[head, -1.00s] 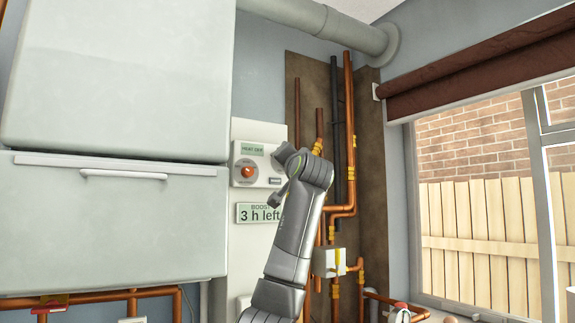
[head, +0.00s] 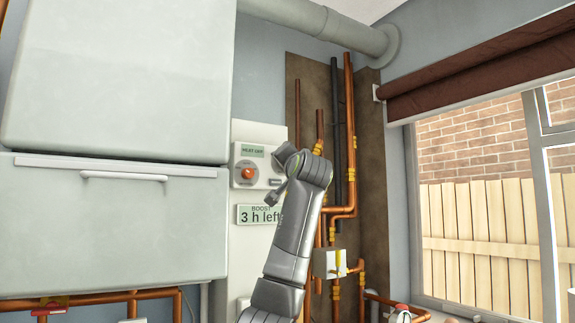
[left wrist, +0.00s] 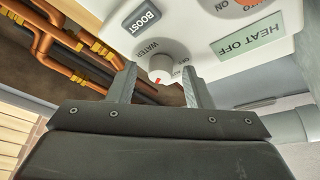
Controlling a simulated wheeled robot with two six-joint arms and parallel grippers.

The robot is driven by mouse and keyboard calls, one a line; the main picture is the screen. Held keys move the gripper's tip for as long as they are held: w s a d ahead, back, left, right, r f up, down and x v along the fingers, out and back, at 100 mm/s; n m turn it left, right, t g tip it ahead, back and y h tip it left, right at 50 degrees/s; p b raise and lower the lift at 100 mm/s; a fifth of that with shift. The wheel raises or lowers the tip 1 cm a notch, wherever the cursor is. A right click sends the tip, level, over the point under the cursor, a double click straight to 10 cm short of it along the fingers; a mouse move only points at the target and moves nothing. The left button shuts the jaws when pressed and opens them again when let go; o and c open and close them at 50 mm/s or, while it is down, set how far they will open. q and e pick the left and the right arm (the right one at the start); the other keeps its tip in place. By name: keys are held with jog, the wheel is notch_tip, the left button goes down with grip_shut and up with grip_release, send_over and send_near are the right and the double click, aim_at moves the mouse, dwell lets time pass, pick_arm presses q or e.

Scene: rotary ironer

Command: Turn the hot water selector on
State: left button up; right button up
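The hot water selector is a small white round knob (left wrist: 161,66) with a red mark, beside the word WATER on a white control panel (head: 261,159). In the left wrist view the panel appears upside down, and the red mark points towards the bottom of the picture. My left gripper (left wrist: 157,78) is open, with one finger on each side of the knob in that view. A gap shows between fingers and knob, and I cannot tell how deep they reach. In the head view the left gripper (head: 278,182) covers the selector. My right gripper is not in view.
An orange-red heating knob (head: 248,174) and a HEAT OFF display (head: 252,150) are on the panel. Copper pipes (head: 350,130) run close on the right.

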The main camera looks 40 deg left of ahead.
pick_arm(q)
jog(key=b+v, duration=0.8)
jog(key=v, duration=0.9)
jog(key=shift+d, duration=0.25)
jog(key=shift+f, duration=0.1)
jog(key=shift+f, duration=0.1)
